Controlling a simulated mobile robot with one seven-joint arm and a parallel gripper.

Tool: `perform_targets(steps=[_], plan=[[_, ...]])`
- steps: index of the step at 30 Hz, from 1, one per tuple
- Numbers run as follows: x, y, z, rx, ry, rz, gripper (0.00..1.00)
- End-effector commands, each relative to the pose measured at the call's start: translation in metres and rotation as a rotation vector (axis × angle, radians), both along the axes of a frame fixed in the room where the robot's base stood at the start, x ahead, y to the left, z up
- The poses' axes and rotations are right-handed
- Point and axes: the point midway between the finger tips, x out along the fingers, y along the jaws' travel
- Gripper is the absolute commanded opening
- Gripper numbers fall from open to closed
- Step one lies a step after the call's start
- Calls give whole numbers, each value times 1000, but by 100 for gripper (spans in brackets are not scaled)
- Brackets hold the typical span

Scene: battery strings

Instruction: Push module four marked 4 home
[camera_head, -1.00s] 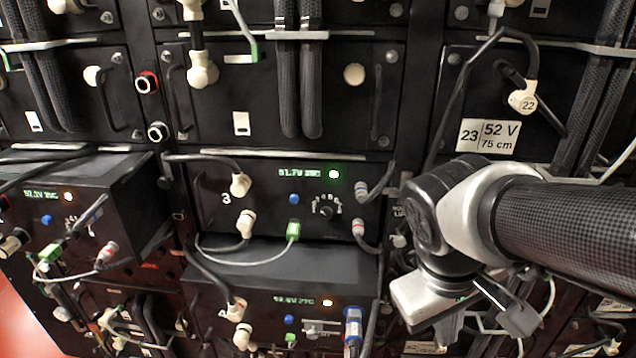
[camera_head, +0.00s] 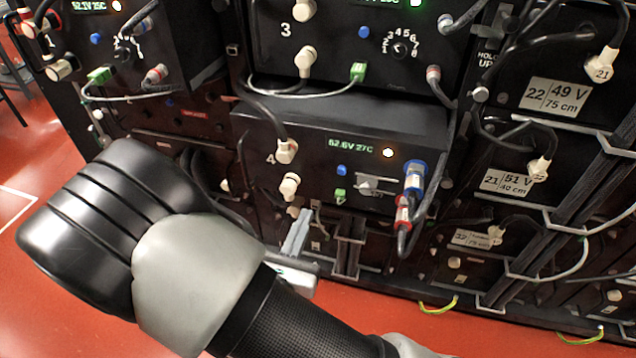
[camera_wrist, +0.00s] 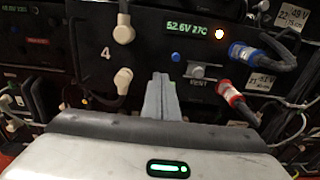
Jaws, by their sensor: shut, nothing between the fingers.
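Module four (camera_head: 335,128) is a black box marked 4, with a display reading 52.6V 27C and an amber light. In the head view its front stands out from the rack, forward of the module marked 3 above it. Blue (camera_head: 414,178) and red (camera_head: 403,214) plugs sit at its right, and cream connectors (camera_head: 288,150) at its left. My gripper (camera_head: 299,228) is shut and empty, below the lower left of the module's front. In the wrist view its closed fingers (camera_wrist: 160,95) point at the module's face (camera_wrist: 150,62); I cannot tell whether they touch it.
Module 3 (camera_head: 345,45) is above, and another protruding module (camera_head: 150,40) is at the upper left. Looped cables hang beside module four's right side. Labelled units (camera_head: 555,95) fill the right. Red floor (camera_head: 30,170) is open at the left.

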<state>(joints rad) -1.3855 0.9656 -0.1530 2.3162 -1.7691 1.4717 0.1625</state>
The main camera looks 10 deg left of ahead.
Motion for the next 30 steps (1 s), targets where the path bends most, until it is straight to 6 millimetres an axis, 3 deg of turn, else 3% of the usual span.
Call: perform_targets(steps=[5,21,30], plan=[[13,2,-3,-7,-3,13,0],[118,-7,-3,-6,-3,12,0],[138,-8,-2,-6,-2,12,0]])
